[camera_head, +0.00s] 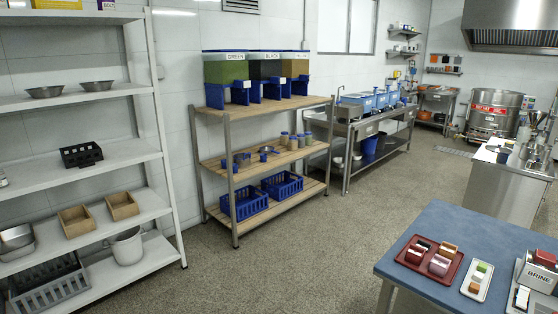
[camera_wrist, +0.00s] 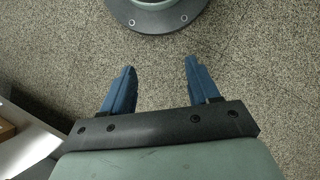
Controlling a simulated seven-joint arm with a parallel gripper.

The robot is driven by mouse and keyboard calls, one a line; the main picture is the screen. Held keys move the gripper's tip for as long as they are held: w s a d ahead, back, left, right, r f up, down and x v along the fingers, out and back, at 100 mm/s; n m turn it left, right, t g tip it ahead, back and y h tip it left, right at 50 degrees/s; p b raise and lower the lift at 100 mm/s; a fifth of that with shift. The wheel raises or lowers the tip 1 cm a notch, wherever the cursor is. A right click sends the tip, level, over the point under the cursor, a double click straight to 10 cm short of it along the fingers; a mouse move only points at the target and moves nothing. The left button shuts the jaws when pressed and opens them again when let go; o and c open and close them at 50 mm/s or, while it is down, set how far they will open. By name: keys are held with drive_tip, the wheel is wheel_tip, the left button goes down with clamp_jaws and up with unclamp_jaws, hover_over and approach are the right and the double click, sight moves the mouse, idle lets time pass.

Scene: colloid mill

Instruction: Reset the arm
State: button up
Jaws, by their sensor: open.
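My gripper (camera_wrist: 160,72) shows in the wrist view, with its two blue fingers spread apart and nothing between them. It points down over the bare speckled floor (camera_wrist: 255,90). A round grey base with bolts, likely part of my own body, shows at the top of the wrist view. My arm and gripper do not show in the head view.
A white shelf rack (camera_head: 150,150) stands at the left. A wooden-shelved rack (camera_head: 205,162) holds dispensers and blue crates. A blue table (camera_head: 440,225) at the lower right carries a red tray (camera_head: 405,258). The floor (camera_head: 290,260) between them is clear.

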drive_tip(key=s+a+f+n, duration=0.1)
drive_tip(key=s+a+f, duration=0.1)
drive_tip(key=s, duration=0.4)
drive_tip(key=s+a+f+n+g, duration=0.1)
drive_tip(key=s+a+f, duration=0.1)
drive_tip(key=s, duration=0.4)
drive_tip(key=shift+a+f+h, duration=0.3)
drive_tip(key=shift+a+f, duration=0.05)
drive_tip(key=shift+a, duration=0.4)
